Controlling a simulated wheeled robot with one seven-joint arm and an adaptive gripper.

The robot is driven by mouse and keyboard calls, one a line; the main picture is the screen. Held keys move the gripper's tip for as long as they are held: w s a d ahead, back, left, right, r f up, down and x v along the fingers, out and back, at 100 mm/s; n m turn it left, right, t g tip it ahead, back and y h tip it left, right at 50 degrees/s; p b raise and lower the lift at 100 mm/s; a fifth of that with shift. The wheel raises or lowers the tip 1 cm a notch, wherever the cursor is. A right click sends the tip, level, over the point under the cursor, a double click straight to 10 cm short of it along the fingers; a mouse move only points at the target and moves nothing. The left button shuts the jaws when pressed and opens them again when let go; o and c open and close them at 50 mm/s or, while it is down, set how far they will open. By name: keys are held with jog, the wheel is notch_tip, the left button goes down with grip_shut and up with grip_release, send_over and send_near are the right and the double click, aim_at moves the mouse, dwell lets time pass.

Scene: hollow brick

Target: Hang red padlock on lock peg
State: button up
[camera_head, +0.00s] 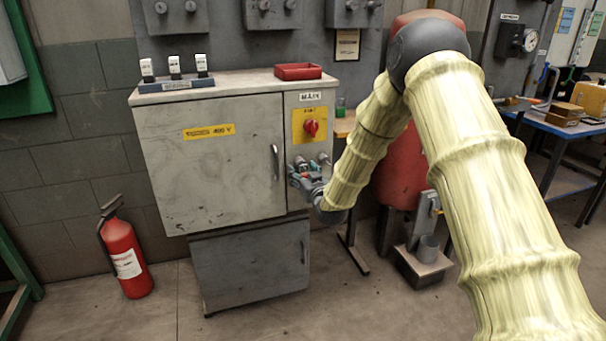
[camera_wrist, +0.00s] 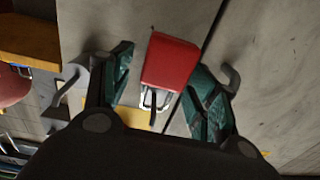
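The red padlock (camera_wrist: 170,62) shows in the wrist view in front of the grey cabinet face, with its metal shackle toward the bottom of the picture. My gripper (camera_wrist: 160,62) has its two teal fingers spread on either side of the padlock. A gap shows at the left finger; the right finger is close to the padlock, and I cannot tell if it touches. In the head view my gripper (camera_head: 306,181) is at the panel below the red rotary switch (camera_head: 311,127). Small grey fittings (camera_head: 301,163) stick out there; I cannot tell which is the lock peg.
The cabinet (camera_head: 225,150) has a door handle (camera_head: 275,162) left of the gripper. A red tray (camera_head: 298,72) and a rack (camera_head: 176,85) with white-topped pieces stand on top. A fire extinguisher (camera_head: 124,255) stands at left. The floor in front is clear.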

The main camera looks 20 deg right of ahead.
jog(key=shift+s, duration=0.1)
jog(key=s, duration=1.2)
jog(key=s+a+f+g, duration=0.1)
jog(key=s+f+g, duration=0.1)
jog(key=s+f, duration=0.35)
jog(key=s+a+f+g, duration=0.1)
jog(key=s+f+g, duration=0.15)
jog(key=f, duration=0.65)
jog(key=s+f+g, duration=0.2)
jog(key=s+f, duration=0.3)
jog(key=f, duration=0.2)
jog(key=s+a+f+g, duration=0.1)
jog(key=s+f+g, duration=0.2)
jog(key=s+f, duration=0.55)
jog(key=s+a+f+g, duration=0.1)
jog(key=s+f+g, duration=0.2)
jog(key=s+f, duration=0.55)
jog(key=s+f+m+g+h, duration=0.15)
jog(key=s+g, duration=0.35)
jog(key=s, duration=1.7)
notch_tip(320, 180, up, 17)
jog(key=s+p, duration=0.1)
jog(key=p, duration=1.6)
jog(key=shift+a, duration=0.15)
jog(key=shift+f+g, duration=0.1)
jog(key=shift+g, duration=0.15)
